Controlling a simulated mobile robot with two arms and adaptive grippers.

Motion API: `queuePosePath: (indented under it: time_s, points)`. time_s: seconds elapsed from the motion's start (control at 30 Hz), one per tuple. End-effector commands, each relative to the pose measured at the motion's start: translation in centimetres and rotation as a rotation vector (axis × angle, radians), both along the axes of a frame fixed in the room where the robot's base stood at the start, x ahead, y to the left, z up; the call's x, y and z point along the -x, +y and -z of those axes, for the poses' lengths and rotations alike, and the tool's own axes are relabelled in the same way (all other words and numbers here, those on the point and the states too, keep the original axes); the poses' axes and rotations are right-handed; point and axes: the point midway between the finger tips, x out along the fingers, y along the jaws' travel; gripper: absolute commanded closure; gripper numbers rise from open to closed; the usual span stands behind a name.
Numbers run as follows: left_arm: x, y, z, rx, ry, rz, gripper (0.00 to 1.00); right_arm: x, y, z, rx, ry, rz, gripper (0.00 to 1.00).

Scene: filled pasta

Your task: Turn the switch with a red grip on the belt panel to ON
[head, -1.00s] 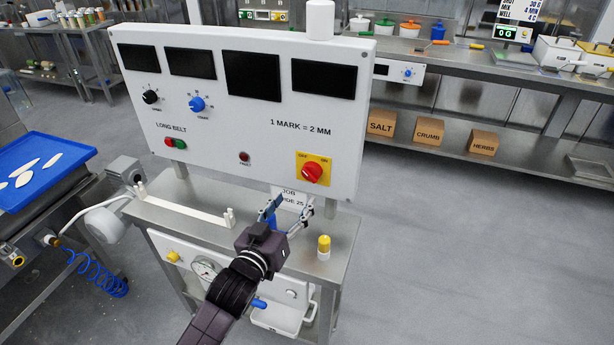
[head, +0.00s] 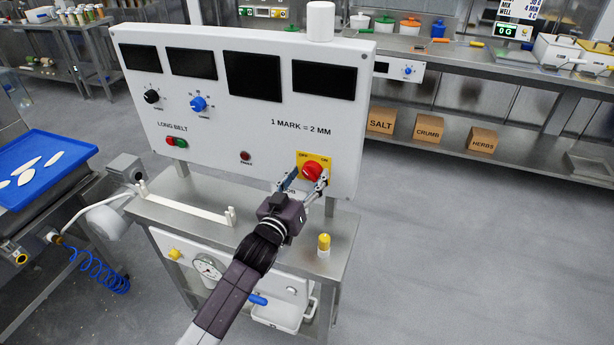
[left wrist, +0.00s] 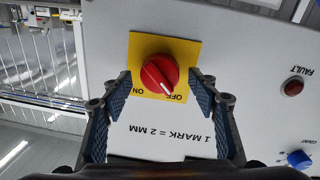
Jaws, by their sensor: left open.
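The switch with a red grip (head: 313,171) sits on a yellow plate (head: 301,158) at the lower right of the white belt panel (head: 225,125). In the left wrist view, turned upside down, the round red grip (left wrist: 159,73) shows a white mark pointing toward OFF. My left gripper (head: 308,179) is open in front of the switch. In the left wrist view its two fingers (left wrist: 160,80) stand to either side of the grip, with gaps showing, and hold nothing. Whether a fingertip touches the plate I cannot tell. My right gripper is not in view.
A blue knob (head: 198,103), a black knob (head: 151,96) and a red fault lamp (head: 245,156) are on the same panel. A yellow-capped item (head: 324,245) stands on the steel table (head: 185,194) below. A white bar stand (head: 185,207) is further left.

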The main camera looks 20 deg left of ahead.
Motion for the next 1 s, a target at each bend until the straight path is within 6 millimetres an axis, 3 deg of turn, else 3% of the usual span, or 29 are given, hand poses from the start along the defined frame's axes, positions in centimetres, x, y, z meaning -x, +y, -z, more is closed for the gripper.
queuePosePath:
  time_s: [0.07,0.43,0.77,1.0]
  points:
    - [0.0,0.0,0.0,0.000,0.000,0.000,0.45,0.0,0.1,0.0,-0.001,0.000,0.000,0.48]
    - [0.0,0.0,0.0,0.000,0.000,0.000,0.86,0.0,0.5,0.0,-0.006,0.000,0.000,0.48]
    - [0.0,0.0,-0.1,-0.042,-0.001,0.001,0.87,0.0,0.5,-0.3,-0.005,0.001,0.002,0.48]
    - [0.0,0.0,-0.2,-0.184,-0.006,-0.001,0.87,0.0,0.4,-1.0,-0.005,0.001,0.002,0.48]
